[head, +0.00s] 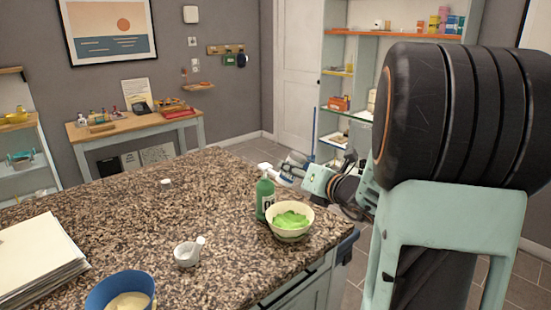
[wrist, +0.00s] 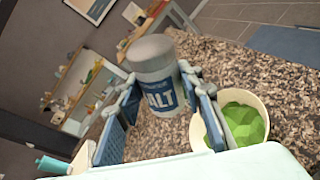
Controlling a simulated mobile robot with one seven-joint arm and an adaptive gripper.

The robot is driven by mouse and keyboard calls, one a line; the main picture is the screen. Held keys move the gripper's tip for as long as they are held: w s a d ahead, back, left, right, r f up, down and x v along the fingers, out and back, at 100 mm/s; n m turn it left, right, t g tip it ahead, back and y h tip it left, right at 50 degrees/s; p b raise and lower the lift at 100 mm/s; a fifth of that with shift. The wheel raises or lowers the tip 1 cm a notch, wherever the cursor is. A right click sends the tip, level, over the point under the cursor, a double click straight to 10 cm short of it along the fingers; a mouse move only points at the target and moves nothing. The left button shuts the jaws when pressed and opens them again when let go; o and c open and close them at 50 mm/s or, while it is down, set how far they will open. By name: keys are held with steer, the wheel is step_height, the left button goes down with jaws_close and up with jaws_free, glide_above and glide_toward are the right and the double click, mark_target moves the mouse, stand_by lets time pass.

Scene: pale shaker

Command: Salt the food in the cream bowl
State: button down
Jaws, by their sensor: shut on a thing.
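The cream bowl (head: 290,235) stands near the right edge of the granite counter, with green food (head: 291,219) in it. It also shows at the right of the wrist view (wrist: 261,104), beside the right finger. My gripper (wrist: 160,112) is shut on the salt shaker (wrist: 154,80), which has a grey cap and a blue label reading "ALT". In the head view my gripper (head: 292,170) is behind the bowl and the green bottle, and the shaker is hard to make out there. The shaker is beside the bowl, not over it.
A green bottle with a white top (head: 265,196) stands right by the bowl's left side. A white mortar with pestle (head: 187,254), a blue bowl (head: 95,297), papers (head: 38,262) and a small white item (head: 166,184) are also on the counter (head: 120,225). The counter's middle is mostly clear.

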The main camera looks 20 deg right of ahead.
mark_target(288, 182)
steer(key=m+p, duration=0.2)
steer(key=m+y+p, duration=0.1)
steer(key=m+p, duration=0.1)
steer(key=m, duration=0.1)
steer(key=shift+d+r+t+y, duration=0.1)
steer(key=shift+r+t+y, duration=0.1)
steer(key=shift+t+y, duration=0.15)
steer(key=m+t+p, duration=0.1)
steer(key=m+p, duration=0.3)
steer(key=m, duration=0.1)
steer(key=shift+y, duration=0.35)
steer(key=m+t+p, duration=0.1)
steer(key=m+p, duration=0.1)
steer(key=m, duration=0.1)
steer(key=m+t+p, duration=0.1)
steer(key=m+p, duration=0.2)
steer(key=m, duration=0.4)
steer(key=shift+f+t+h, duration=0.25)
steer(key=shift+h, duration=0.15)
steer(key=shift+m+t+h, duration=0.3)
steer(key=shift+m, duration=0.9)
steer(key=shift+f+m, duration=0.1)
steer(key=shift+m, duration=0.5)
steer(key=shift+a+f, duration=0.45)
steer(key=shift+a, duration=0.15)
steer(key=shift+a+f, duration=0.4)
steer(key=shift+a, duration=0.2)
steer(key=shift+f, duration=0.1)
